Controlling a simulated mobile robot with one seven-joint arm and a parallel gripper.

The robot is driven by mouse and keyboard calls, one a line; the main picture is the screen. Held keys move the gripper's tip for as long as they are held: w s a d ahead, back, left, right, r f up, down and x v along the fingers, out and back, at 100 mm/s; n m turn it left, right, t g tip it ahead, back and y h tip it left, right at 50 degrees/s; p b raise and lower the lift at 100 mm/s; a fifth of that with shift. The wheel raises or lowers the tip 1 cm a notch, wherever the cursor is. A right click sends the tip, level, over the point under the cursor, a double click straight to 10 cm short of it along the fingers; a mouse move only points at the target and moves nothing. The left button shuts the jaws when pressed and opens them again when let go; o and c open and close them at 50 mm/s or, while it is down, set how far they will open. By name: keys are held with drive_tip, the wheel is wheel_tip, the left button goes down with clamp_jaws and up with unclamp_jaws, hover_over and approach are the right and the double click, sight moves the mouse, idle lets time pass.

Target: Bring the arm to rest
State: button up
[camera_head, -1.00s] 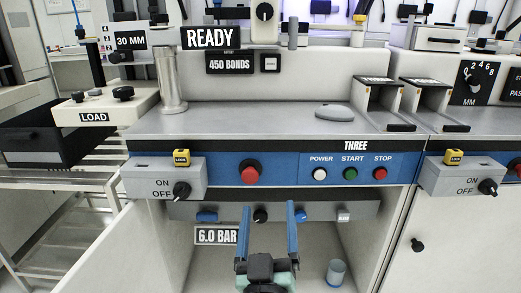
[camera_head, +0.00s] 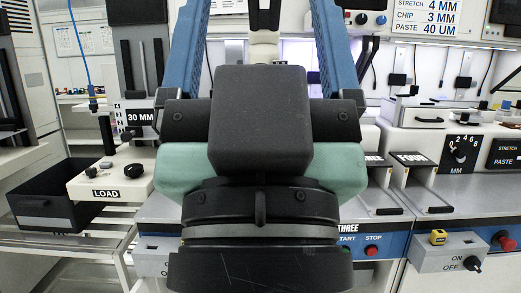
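My gripper (camera_head: 260,20) fills the middle of the head view, raised close to the camera and pointing up. Its two blue fingers stand wide apart on either side, with their tips cut off by the top edge. Nothing is held between them; only the background machine shows there. The dark wrist and green housing below them hide much of station THREE (camera_head: 350,228). The gripper appears clear of the bench.
The LOAD block (camera_head: 110,180) and a black bin (camera_head: 45,200) are at left. A switch box with ON/OFF knob (camera_head: 447,250) and a red button (camera_head: 503,240) are at lower right.

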wheel_tip(320, 180, up, 26)
drive_tip(key=p, duration=2.3)
drive_tip(key=shift+f, duration=0.15)
